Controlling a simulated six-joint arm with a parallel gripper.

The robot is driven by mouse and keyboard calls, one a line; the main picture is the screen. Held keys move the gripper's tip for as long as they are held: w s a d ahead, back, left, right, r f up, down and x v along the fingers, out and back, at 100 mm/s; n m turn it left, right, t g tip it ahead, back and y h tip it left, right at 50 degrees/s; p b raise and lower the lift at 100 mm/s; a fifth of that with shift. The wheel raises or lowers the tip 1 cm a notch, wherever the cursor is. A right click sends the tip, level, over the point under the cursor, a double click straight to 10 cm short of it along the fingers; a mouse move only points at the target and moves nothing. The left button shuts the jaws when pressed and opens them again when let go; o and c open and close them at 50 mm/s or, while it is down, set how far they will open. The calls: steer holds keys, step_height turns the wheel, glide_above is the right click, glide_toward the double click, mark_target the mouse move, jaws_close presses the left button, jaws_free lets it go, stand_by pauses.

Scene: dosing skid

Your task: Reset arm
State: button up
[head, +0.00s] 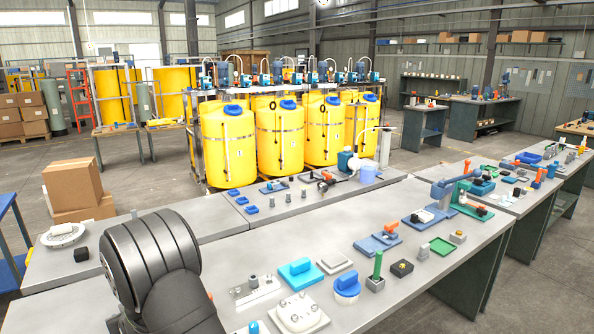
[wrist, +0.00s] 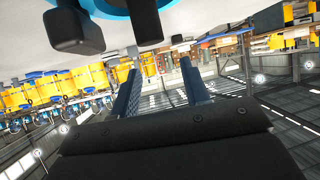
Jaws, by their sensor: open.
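In the head view, my dark grey arm link (head: 155,265) stands at the lower left over the bench, and my gripper is out of that picture. In the wrist view, my gripper (wrist: 160,68) shows two blue fingers spread apart with nothing held between them.
The grey front bench (head: 300,270) holds a blue-capped part (head: 347,285), a green post (head: 377,265), a white flanged plate (head: 298,313) and several small fittings. Yellow tanks (head: 280,138) stand behind. Cardboard boxes (head: 73,185) are at left. Bare bench lies between the fittings.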

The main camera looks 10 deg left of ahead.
steer(key=w+d+r, duration=0.4)
steer(key=d+r, duration=0.3)
steer(key=d, duration=0.3)
steer(key=s+d+f, duration=0.4)
steer(key=s+d, duration=0.6)
steer(key=d, duration=0.4)
steer(key=shift+s+a+f, duration=0.35)
steer(key=shift+a+f, duration=0.1)
steer(key=shift+a, duration=0.2)
steer(key=shift+s+a+f, duration=0.4)
steer(key=shift+a, duration=0.3)
steer(key=shift+s+a+f, duration=0.35)
steer(key=shift+a+f, duration=0.1)
steer(key=shift+a, duration=0.2)
